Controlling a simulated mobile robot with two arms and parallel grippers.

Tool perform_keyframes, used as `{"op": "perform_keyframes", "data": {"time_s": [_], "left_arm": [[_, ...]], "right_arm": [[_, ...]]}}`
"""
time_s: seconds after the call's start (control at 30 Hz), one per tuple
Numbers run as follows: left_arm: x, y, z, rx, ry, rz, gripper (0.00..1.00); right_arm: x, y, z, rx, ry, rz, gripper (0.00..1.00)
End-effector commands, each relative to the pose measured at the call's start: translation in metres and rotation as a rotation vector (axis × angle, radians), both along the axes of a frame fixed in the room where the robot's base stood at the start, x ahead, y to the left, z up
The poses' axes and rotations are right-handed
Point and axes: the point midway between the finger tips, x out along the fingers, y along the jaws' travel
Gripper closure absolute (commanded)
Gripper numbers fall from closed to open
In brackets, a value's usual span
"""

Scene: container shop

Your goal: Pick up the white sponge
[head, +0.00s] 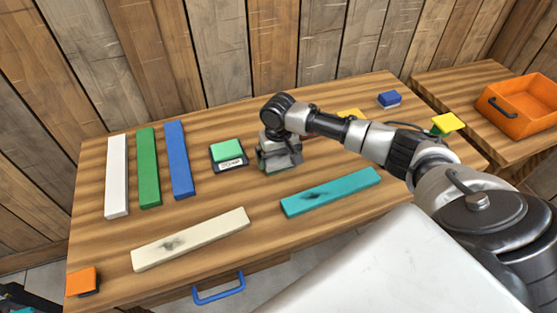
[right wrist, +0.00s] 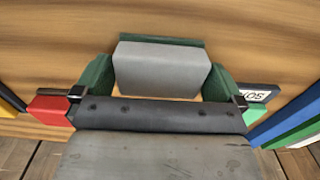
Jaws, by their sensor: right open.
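In the right wrist view a pale grey-white block (right wrist: 161,69), which looks like the white sponge in shade, lies between the two green fingers of my right gripper (right wrist: 158,80). A narrow gap shows at its sides, and a dark green strip runs along its far edge. In the head view my right gripper (head: 279,160) is open and points down over the middle of the table, hiding most of what is under it. My left gripper does not show.
On the wooden table (head: 260,210), a green sponge (head: 226,150) on a labelled dark base stands left of my gripper. A red block (right wrist: 50,109) is on its other side. A teal bar (head: 331,192) and a cream bar (head: 190,238) lie in front. An orange crate (head: 518,106) stands right.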

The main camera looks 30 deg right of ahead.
Motion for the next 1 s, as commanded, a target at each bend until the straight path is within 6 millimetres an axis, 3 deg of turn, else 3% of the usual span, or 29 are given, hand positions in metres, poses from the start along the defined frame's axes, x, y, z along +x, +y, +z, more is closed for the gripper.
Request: {"op": "perform_keyframes", "data": {"time_s": [0.13,0.33,0.67,0.93,1.0], "left_arm": [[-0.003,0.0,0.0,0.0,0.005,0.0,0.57],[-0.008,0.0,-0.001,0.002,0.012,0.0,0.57],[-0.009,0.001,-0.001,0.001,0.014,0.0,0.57],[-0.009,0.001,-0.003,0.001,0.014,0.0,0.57],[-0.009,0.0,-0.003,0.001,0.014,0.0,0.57]], "right_arm": [[0.0,0.0,0.0,0.0,0.0,0.0,0.03],[0.0,0.0,0.0,0.0,0.0,0.0,0.33],[0.0,0.0,0.005,0.0,0.0,0.0,0.33],[0.001,0.0,0.041,0.001,-0.004,0.0,0.33],[-0.011,-0.011,0.049,-0.002,0.001,-0.002,0.33]]}}
